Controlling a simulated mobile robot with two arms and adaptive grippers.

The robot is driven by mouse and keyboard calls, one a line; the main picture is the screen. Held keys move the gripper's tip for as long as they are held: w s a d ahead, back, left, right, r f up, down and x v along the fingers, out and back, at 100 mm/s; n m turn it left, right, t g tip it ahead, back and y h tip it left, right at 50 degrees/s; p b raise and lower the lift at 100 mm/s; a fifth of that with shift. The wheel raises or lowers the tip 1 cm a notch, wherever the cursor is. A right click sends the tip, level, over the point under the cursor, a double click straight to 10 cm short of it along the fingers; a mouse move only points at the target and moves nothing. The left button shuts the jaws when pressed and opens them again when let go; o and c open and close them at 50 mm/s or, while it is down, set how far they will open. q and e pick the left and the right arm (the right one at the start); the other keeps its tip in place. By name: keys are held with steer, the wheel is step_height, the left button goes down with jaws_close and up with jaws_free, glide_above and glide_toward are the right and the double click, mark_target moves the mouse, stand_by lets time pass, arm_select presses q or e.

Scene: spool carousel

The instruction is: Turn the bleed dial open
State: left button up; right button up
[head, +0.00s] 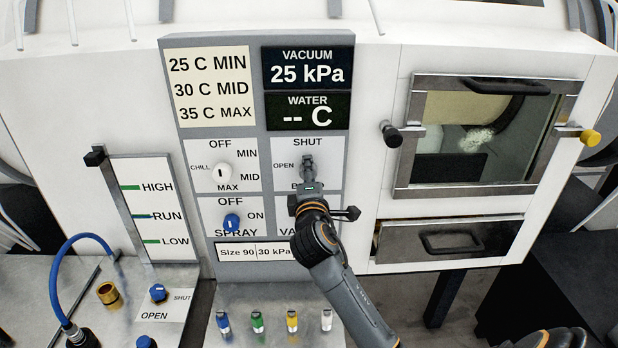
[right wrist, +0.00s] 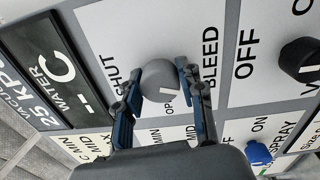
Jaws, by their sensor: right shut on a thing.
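The bleed dial is a round grey knob on the white panel under the word SHUT, with OPEN beside it. In the right wrist view the dial (right wrist: 160,74) sits between the two fingers of my right gripper (right wrist: 157,76), which is shut on it. In the head view my right gripper (head: 307,178) reaches up from below and hides most of the dial and the word BLEED. My left gripper is not in view.
The chill dial (head: 221,172) and blue spray dial (head: 232,222) are close on the left. A black knob (right wrist: 302,62) is beside the bleed dial in the wrist view. The vacuum display (head: 307,68) reads 25 kPa. A windowed door (head: 404,170) is at right.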

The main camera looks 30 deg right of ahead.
mark_target(308, 129)
steer(key=m+b, duration=0.1)
steer(key=m, duration=0.2)
steer(key=m+b, duration=0.1)
steer(key=m, duration=0.2)
steer(key=shift+f+m, duration=0.2)
steer(key=shift+m, duration=0.1)
steer(key=m+b, duration=0.1)
steer(key=m, duration=0.4)
steer(key=shift+m+b, duration=0.3)
steer(key=shift+m, duration=0.1)
steer(key=shift+a, duration=0.1)
steer(key=o, duration=1.2)
steer(key=shift+r, duration=0.1)
step_height(308, 129, up, 10)
